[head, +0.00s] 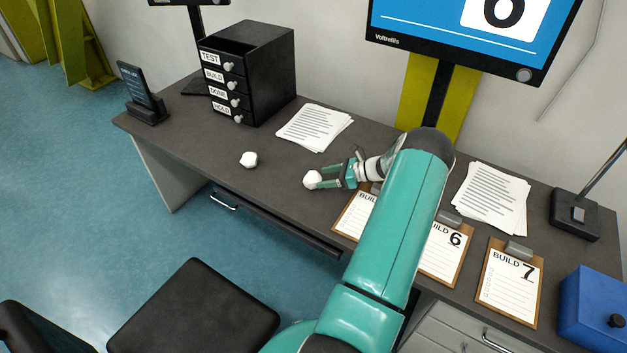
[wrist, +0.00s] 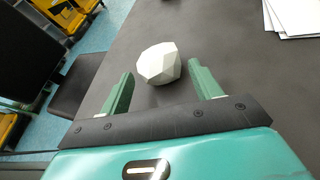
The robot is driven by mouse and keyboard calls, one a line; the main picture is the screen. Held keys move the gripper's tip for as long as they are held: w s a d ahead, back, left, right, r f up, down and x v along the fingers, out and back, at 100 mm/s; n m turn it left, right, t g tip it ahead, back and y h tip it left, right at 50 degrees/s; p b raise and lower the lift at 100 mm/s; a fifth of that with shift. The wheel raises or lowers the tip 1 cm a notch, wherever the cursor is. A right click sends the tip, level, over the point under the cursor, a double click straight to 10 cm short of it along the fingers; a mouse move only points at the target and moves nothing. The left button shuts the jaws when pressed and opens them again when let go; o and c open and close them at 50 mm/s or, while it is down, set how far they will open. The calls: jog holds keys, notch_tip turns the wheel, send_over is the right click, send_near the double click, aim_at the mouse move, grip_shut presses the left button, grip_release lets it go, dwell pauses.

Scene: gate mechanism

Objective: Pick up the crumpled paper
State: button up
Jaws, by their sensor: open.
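A white crumpled paper ball (head: 312,180) lies on the dark desk, right at the fingertips of my gripper (head: 324,177) in the head view. In the wrist view the ball (wrist: 158,63) sits at the opening between the two green fingers, nearer the left one. My gripper is open, with nothing clamped in it. I cannot tell whether a finger touches the ball. A second white crumpled ball (head: 248,159) lies apart on the desk, farther left.
A black drawer unit (head: 270,75) and a paper stack (head: 314,127) stand behind. Clipboards (head: 509,285) lie to the right, partly behind my arm. A blue box (head: 595,310) is at far right. The desk (head: 215,160) is clear around the second ball.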

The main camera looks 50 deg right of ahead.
aim_at(315, 178)
jog(key=x, duration=0.4)
jog(key=shift+w+a+f, duration=0.15)
jog(key=shift+w, duration=0.05)
jog(key=c, duration=0.7)
